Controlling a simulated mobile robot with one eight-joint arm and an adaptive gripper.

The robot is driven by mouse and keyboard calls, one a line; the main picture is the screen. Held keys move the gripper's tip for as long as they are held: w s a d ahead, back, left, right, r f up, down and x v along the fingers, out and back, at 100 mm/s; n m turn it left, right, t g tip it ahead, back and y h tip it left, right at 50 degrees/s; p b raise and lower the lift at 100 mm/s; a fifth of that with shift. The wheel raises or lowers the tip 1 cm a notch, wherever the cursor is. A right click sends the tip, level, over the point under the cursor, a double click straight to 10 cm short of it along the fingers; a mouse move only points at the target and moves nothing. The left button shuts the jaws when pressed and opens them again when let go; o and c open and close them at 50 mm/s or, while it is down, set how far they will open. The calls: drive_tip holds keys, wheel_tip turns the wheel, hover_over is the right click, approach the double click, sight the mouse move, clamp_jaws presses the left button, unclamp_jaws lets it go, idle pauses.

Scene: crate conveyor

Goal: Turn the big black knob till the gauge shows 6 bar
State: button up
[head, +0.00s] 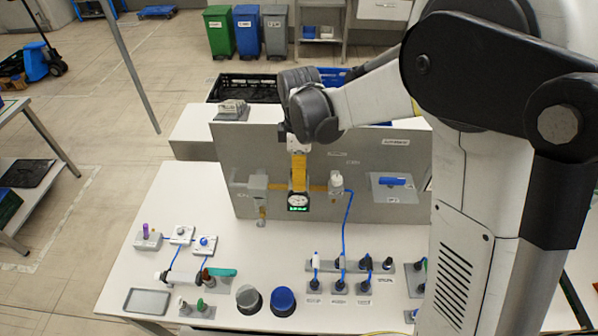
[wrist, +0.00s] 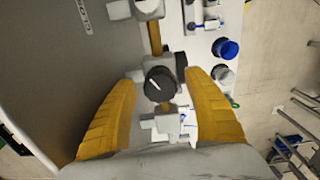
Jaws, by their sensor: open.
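The big black knob (wrist: 159,84) shows in the wrist view as a dark round top with a white pointer line. My gripper (wrist: 160,78) is open, with one yellow finger on each side of the knob and a visible gap at both sides. I cannot tell whether the fingertips reach down to the knob's height. In the head view my gripper (head: 299,178) points down in front of the grey panel, and its fingers hide the knob. The gauge (head: 298,200) is just below the fingers, a white dial over a green-lit display; its reading is too small to make out.
The grey upright panel (head: 240,160) stands close behind my gripper. Pipe fittings flank the gauge, one at the left (head: 258,183) and one at the right (head: 336,183) with a blue hose. Blue (head: 283,300) and grey (head: 249,298) round parts stand on the white table in front.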

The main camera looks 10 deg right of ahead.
drive_tip(key=c, duration=1.2)
drive_tip(key=shift+m, duration=0.3)
drive_tip(key=m+b, duration=0.2)
drive_tip(key=m, duration=0.2)
drive_tip(key=shift+m, duration=0.3)
drive_tip(key=m+b, duration=0.1)
drive_tip(key=m, duration=0.5)
drive_tip(key=shift+s+b, duration=0.1)
drive_tip(key=shift+b, duration=0.3)
drive_tip(key=m+b, duration=0.1)
drive_tip(key=m, duration=0.5)
drive_tip(key=shift+m, duration=0.3)
drive_tip(key=m+b, duration=0.1)
drive_tip(key=m, duration=0.4)
drive_tip(key=shift+a+m, duration=0.1)
drive_tip(key=shift+m, duration=0.3)
